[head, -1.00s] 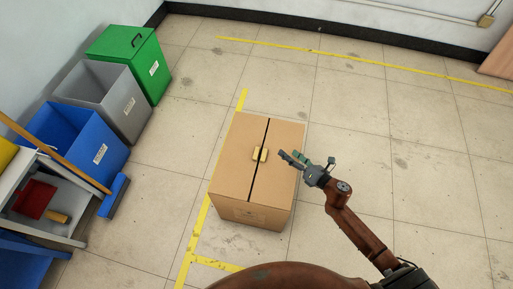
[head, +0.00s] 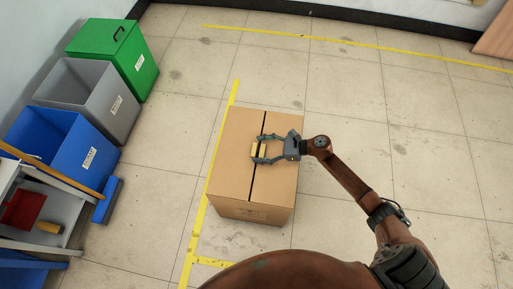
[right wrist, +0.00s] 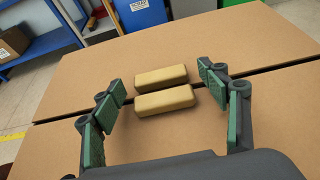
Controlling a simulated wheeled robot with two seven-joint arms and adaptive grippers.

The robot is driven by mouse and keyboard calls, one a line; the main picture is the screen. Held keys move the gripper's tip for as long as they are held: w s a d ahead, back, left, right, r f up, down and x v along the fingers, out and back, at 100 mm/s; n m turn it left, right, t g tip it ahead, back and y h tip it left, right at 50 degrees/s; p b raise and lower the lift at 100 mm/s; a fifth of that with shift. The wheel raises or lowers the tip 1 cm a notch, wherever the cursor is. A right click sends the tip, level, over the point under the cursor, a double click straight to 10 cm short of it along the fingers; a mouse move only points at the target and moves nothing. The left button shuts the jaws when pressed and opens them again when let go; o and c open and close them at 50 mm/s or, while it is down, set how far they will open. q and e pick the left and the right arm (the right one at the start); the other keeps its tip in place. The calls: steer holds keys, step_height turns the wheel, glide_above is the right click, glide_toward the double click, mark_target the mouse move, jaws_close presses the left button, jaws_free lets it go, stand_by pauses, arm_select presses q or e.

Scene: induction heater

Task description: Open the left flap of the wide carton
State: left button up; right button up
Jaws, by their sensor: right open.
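The wide carton (head: 240,185) stands on the floor with both top flaps shut and a dark seam between them. Two small tan handle blocks sit side by side at the seam, one on each flap. The left flap (head: 232,150) carries the left block, which is the farther block (right wrist: 161,77) in the right wrist view. The nearer block (right wrist: 165,101) is on the right flap (head: 280,178). My right gripper (head: 262,150) is open over the right flap, its fingers spread to either side of the blocks. The nearer block lies between the fingers, with gaps. My left gripper is not in view.
Green (head: 118,55), grey (head: 95,95) and blue (head: 65,150) bins stand along the left wall. A broom and a shelf unit (head: 45,215) are nearer at the left. Floor right of the carton is clear.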

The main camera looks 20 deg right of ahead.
steer(key=shift+w+a+f, duration=0.25)
steer(key=shift+w+a, duration=0.1)
steer(key=shift+a, duration=0.2)
steer(key=shift+c, duration=0.7)
steer(key=shift+r, duration=0.1)
steer(key=c, duration=1.5)
